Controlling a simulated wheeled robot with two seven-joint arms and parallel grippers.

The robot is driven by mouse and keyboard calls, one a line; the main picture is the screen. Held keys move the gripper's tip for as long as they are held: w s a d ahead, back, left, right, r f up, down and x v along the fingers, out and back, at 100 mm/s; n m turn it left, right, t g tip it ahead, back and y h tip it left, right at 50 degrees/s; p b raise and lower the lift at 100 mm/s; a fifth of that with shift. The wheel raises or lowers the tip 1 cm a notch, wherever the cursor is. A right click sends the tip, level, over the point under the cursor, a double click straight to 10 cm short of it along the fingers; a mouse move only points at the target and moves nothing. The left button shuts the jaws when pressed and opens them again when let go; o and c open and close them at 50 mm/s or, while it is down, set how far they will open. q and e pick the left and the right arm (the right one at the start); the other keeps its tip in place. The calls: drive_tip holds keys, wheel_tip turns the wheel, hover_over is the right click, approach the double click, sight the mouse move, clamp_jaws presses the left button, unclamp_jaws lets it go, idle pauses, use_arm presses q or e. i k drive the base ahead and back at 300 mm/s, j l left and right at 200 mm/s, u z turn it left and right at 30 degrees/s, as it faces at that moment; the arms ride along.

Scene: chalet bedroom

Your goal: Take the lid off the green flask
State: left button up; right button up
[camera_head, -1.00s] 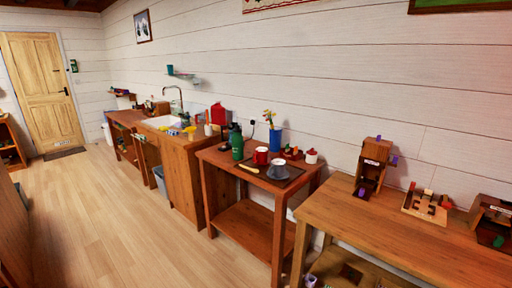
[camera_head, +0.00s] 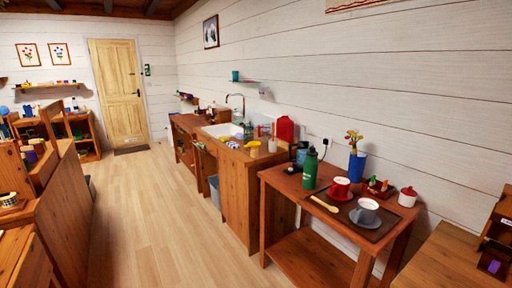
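The green flask (camera_head: 310,170) stands upright on the small wooden side table (camera_head: 277,178), near its left end.
On the same table are a dark tray (camera_head: 372,235) with a red cup (camera_head: 340,187), a grey cup (camera_head: 367,209) and a wooden spoon (camera_head: 324,204), plus a blue vase (camera_head: 357,165) and a white pot with red lid (camera_head: 407,196). A sink counter (camera_head: 236,185) stands beyond. The floor (camera_head: 150,220) at left is clear.

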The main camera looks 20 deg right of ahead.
sight(312, 153)
drive_tip(key=i+j+u, duration=0.1)
drive_tip(key=i, duration=1.25)
